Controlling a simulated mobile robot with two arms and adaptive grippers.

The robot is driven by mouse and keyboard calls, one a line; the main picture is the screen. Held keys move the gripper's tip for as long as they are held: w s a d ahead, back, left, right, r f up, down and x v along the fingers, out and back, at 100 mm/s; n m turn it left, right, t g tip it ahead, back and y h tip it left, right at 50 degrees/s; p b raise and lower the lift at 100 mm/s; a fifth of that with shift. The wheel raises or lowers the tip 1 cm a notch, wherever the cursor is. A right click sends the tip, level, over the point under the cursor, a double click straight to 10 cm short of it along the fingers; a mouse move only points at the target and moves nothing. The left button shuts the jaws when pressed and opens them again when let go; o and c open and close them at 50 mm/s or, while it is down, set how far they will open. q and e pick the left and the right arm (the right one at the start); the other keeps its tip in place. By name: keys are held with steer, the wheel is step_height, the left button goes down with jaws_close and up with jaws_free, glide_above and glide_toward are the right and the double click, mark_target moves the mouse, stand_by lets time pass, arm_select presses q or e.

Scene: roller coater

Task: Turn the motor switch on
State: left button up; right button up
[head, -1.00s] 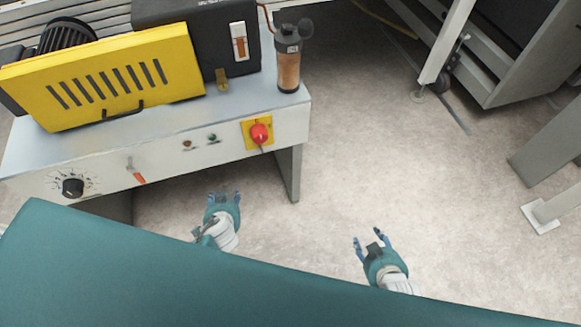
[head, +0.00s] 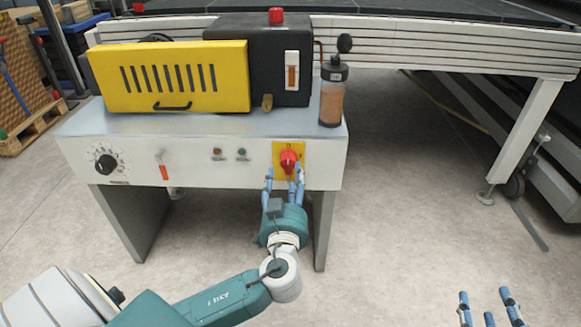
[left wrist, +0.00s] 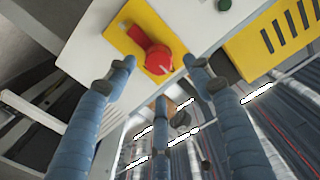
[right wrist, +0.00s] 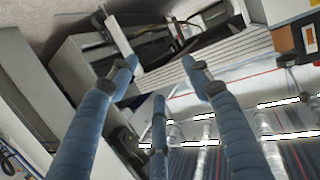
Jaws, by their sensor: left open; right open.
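The red rotary switch (head: 288,161) sits on a yellow plate (head: 279,149) at the right end of the machine's white front panel. In the left wrist view the red knob (left wrist: 156,58) is just ahead, between and beyond the fingertips. My left gripper (head: 283,178) is open, its fingers pointing up at the panel just below and around the knob's lower part. I cannot tell whether a finger touches it. My right gripper (head: 488,297) is open and empty at the lower right of the head view, above the floor.
The panel also bears a black dial (head: 106,163), an orange-red lever (head: 162,165) and small brown and green buttons (head: 241,154). A yellow guard (head: 180,75) and an amber bottle (head: 331,95) stand on top.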

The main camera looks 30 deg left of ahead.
mark_target(288, 164)
arm_select(q)
steer(key=x, duration=0.6)
steer(key=shift+b, duration=0.3)
steer(key=shift+w+a, duration=0.25)
steer(key=shift+w, duration=0.25)
arm_select(e)
steer(key=shift+w+a+r+t+y, duration=0.15)
steer(key=shift+r+t, duration=0.2)
steer(key=shift+r, duration=0.3)
steer(key=shift+w+a+r+t+y, duration=0.1)
steer(key=shift+w+r+t, duration=0.1)
steer(key=shift+r+t, duration=0.35)
steer(key=shift+w+a+r+t+y, duration=0.1)
steer(key=shift+w+r+t+y, duration=0.1)
steer(key=shift+r, duration=0.6)
arm_select(q)
steer(key=c, duration=1.2)
